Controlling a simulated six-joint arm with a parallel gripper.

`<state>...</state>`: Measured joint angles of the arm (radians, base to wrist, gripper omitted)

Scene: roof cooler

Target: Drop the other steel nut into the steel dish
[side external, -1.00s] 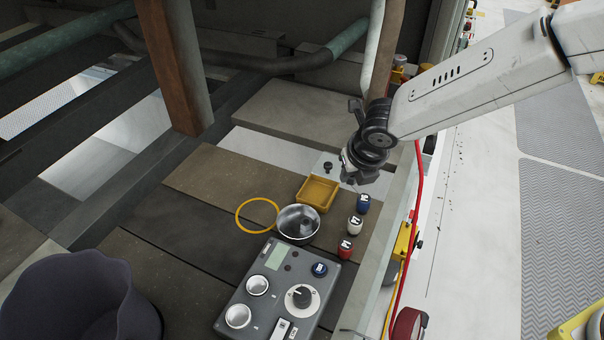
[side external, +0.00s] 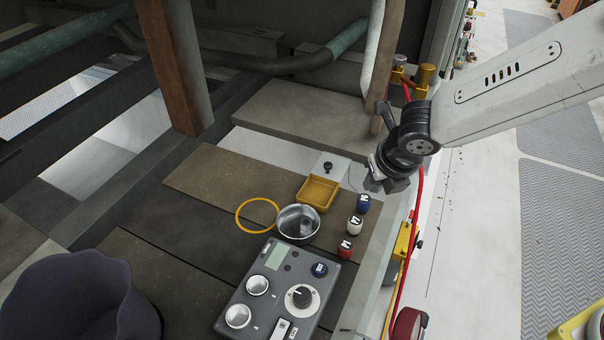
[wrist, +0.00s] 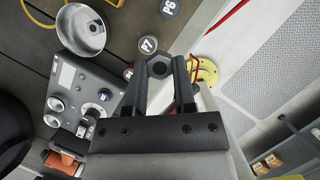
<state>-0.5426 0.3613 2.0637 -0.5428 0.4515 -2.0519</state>
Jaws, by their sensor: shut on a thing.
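A grey hex nut (wrist: 158,68) is between the fingertips of my gripper (wrist: 159,72) in the wrist view. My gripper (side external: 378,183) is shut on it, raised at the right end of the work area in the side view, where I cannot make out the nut. The round steel dish (side external: 299,235) sits on the boards, left of and nearer the camera than my gripper. The dish (wrist: 70,32) is at the upper left in the wrist view, apart from the gripper. A small dark shape shows inside the dish, too small to identify.
A yellow tray (side external: 317,194) stands behind the dish, and a yellow ring (side external: 240,222) lies left of it. Blue, white and red labelled knobs (side external: 356,226) stand to its right. A grey control box (side external: 262,320) is in front. A red cable (side external: 412,230) runs along the edge.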

